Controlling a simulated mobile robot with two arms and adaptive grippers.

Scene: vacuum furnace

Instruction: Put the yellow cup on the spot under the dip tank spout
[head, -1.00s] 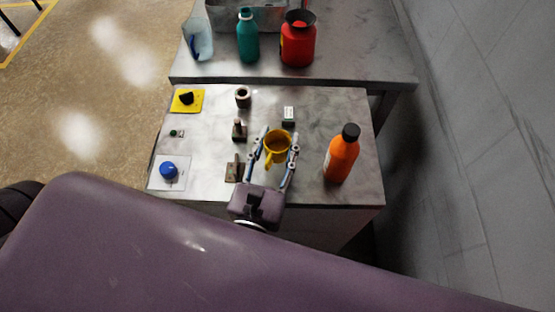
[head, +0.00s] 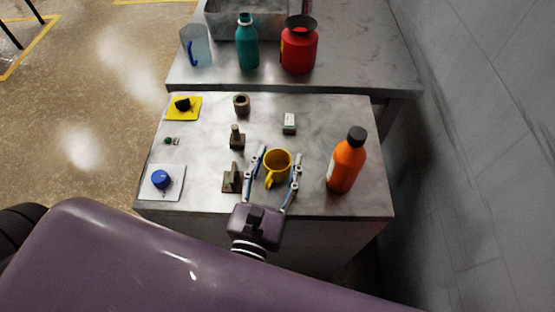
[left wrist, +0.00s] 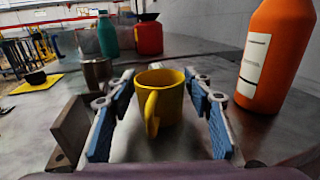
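The yellow cup (head: 279,163) appears to stand upright on the near metal table, with its handle towards me. It also shows in the left wrist view (left wrist: 168,103). My left gripper (head: 281,152) has its fingers on both sides of the cup. The fingers look open, with a narrow gap beside the cup. A grey metal tank (head: 248,26) stands on the far bench; I cannot tell whether it is the dip tank. I cannot make out a spout or a marked spot. My right gripper is not in view.
An orange bottle (head: 345,165) stands right of the cup. A brown angle bracket (head: 231,179) stands close to the left finger. A small white box (head: 289,122) lies beyond the cup. A red container (head: 299,52) and a teal bottle (head: 247,46) stand on the far bench.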

